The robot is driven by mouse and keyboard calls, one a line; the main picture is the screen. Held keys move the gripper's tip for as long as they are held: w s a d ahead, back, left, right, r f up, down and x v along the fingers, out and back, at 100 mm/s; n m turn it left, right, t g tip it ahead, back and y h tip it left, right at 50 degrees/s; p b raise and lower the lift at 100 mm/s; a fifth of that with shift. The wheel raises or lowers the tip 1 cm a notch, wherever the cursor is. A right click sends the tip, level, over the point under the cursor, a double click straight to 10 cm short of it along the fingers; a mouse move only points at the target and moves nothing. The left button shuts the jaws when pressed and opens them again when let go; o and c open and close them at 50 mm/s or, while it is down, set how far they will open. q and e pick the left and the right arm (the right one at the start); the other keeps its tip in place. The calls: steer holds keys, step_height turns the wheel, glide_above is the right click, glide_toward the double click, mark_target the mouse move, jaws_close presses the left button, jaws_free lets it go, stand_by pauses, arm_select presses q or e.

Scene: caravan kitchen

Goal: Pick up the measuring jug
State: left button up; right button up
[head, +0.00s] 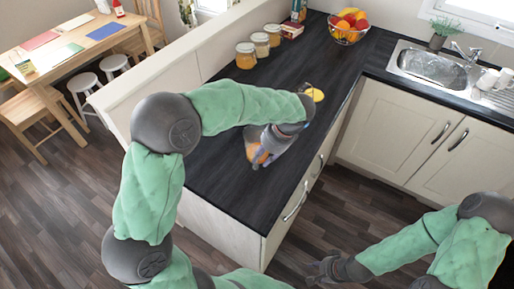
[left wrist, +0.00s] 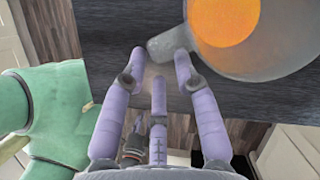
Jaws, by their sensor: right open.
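The measuring jug (left wrist: 270,60) is clear, with orange contents, and fills the upper right of the left wrist view. Its stubby handle (left wrist: 163,45) points left, towards my left gripper (left wrist: 158,68). The two outer fingertips are on either side of the handle's end, with the third finger below. Contact is unclear. In the head view my left gripper (head: 268,148) is low over the dark counter, with the jug (head: 252,150) largely covered by it. My right gripper (head: 322,270) is open and empty, low over the floor at the bottom right.
The dark counter (head: 235,190) is clear in front. Several jars (head: 246,55) stand along its back left edge. A yellow round thing (head: 315,93) lies just beyond my left wrist. A fruit bowl (head: 348,28) is at the back, the sink (head: 432,68) at the right.

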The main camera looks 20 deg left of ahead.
mark_target(255, 167)
arm_select(q)
steer(key=b+x, duration=0.1)
steer(key=x, duration=0.5)
steer(key=shift+f+b, duration=0.25)
steer(key=shift+b, duration=0.05)
steer(key=shift+c, duration=0.2)
jaws_close()
